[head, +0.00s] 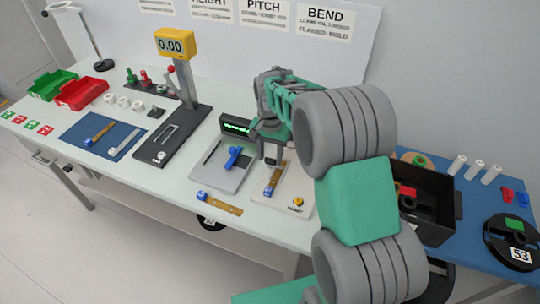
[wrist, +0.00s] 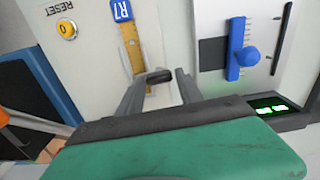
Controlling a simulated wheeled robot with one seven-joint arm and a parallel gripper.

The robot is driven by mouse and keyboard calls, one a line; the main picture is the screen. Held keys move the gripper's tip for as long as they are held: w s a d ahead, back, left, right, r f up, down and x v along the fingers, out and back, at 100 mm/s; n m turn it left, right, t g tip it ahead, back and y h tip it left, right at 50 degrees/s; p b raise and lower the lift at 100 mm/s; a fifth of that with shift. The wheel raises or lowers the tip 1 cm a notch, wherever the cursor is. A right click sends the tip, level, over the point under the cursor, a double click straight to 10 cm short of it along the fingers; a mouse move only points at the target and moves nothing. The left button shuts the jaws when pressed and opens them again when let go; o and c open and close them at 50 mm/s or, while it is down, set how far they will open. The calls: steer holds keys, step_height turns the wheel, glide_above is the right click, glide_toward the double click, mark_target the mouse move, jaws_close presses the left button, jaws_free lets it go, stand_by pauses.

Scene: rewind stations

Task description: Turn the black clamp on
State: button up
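The black clamp (wrist: 158,76) shows in the wrist view as a short dark bar at the end of the brass strip (wrist: 131,42), on a pale board (wrist: 90,70). My gripper (wrist: 160,80) is over this board, its two grey fingers apart on either side of the black bar. They look very close to it; I cannot tell whether they touch it. In the head view my gripper (head: 271,160) reaches down at the back of the pale board (head: 297,190), and it hides the clamp there.
A grey plate with a blue slider (head: 234,157) and a green display (head: 236,126) stand close to the left of my gripper. A yellow reset button (wrist: 68,29) is on the board. A black bin (head: 437,228) stands to the right. A loose brass strip (head: 220,204) lies in front.

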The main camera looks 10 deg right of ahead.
mark_target(270, 158)
steer(key=shift+o, duration=1.4)
step_height(270, 158, up, 8)
steer(key=shift+f+b, duration=0.15)
steer(key=shift+b, duration=0.25)
